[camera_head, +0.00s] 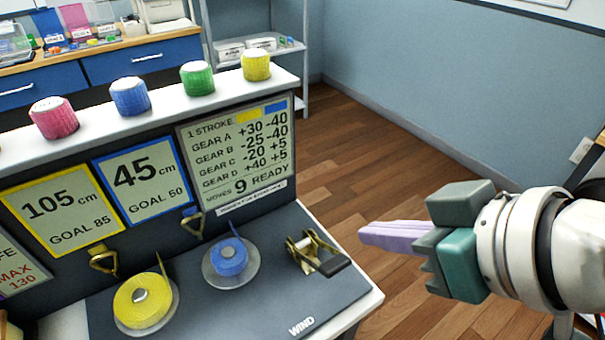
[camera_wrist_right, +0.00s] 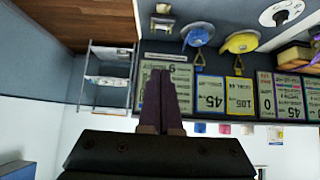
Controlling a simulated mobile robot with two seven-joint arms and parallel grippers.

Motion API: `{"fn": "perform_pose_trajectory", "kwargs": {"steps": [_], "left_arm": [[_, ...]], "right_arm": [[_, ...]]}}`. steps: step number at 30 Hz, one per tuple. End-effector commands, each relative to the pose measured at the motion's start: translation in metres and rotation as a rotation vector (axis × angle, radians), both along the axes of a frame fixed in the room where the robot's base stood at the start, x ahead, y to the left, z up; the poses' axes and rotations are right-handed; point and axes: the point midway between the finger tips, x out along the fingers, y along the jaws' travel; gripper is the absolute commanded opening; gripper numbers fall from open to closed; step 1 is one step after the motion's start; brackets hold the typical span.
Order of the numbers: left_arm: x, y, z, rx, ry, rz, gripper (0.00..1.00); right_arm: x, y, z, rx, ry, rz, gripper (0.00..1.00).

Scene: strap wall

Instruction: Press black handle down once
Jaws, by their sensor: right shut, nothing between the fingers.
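The black handle (camera_head: 333,266) sticks out to the right from a brass ratchet (camera_head: 303,249) on the dark panel, above the word WIND. My right gripper (camera_head: 368,236) comes in from the right with its lilac fingers shut and empty. In the head view its tips lie up and right of the handle, with a gap between them. In the right wrist view the shut fingers (camera_wrist_right: 161,78) point toward the panel, and the small brass ratchet (camera_wrist_right: 162,20) shows beyond the tips. My left gripper is in neither view.
A blue strap roll (camera_head: 229,257) and a yellow strap roll (camera_head: 142,302) lie left of the ratchet. Behind stands an upright board with a 45 cm sign (camera_head: 138,180) and a white gear chart (camera_head: 238,152). Coloured rolls top the board. Wooden floor (camera_head: 400,185) lies open to the right.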

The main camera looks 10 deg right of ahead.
Motion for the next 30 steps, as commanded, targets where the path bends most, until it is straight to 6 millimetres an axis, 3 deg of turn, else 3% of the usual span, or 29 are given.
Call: {"fn": "perform_pose_trajectory", "kwargs": {"steps": [8, 22, 30], "left_arm": [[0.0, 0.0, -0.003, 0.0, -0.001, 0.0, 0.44], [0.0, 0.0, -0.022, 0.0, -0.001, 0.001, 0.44], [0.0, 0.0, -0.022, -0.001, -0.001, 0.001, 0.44]], "right_arm": [[0.009, 0.003, -0.01, 0.0, 0.001, -0.001, 0.0], [0.069, 0.026, -0.072, 0.001, 0.001, 0.0, 0.0], [0.051, 0.018, -0.1, -0.002, 0.003, -0.001, 0.0]]}}
